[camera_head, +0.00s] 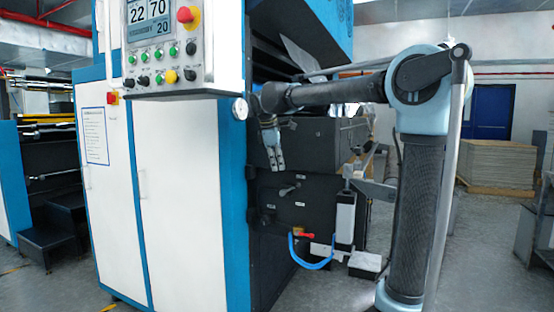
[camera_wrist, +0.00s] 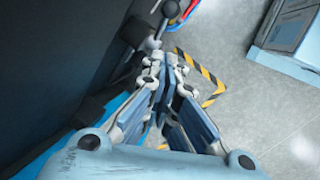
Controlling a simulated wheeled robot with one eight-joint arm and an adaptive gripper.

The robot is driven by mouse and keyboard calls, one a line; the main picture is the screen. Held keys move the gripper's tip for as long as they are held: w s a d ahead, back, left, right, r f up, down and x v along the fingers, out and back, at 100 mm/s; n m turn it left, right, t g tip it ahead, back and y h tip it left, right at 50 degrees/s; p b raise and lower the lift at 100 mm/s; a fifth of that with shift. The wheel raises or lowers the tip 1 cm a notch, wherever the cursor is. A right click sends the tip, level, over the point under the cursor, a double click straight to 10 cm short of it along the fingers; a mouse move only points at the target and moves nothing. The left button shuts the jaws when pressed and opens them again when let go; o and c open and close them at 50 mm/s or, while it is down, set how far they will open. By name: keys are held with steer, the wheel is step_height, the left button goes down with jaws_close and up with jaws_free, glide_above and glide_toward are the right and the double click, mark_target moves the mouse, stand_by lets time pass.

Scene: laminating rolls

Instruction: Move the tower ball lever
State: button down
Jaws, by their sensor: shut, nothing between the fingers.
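A small silver lever (camera_head: 287,189) sticks out from the front of the dark machine housing; it looks like the tower ball lever. My gripper (camera_head: 277,167) points down in front of the housing, a little above and left of the lever. In the wrist view my gripper (camera_wrist: 160,62) has its fingertips together with nothing between them. The tips look close to the ball; I cannot tell whether they touch it.
A red-handled valve (camera_head: 304,235) and a blue hose (camera_head: 312,265) sit below the lever. A white cabinet (camera_head: 180,190) with a control panel (camera_head: 163,45) stands to the left. Yellow-black floor tape (camera_wrist: 212,85) lies below.

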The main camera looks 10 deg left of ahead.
glide_above(290, 189)
steer(key=s+a, duration=0.2)
step_height(290, 189, down, 5)
steer(key=shift+w+d+f, duration=0.2)
steer(key=shift+d+f, duration=0.2)
steer(key=shift+d, duration=0.2)
steer(key=shift+s+a, duration=0.1)
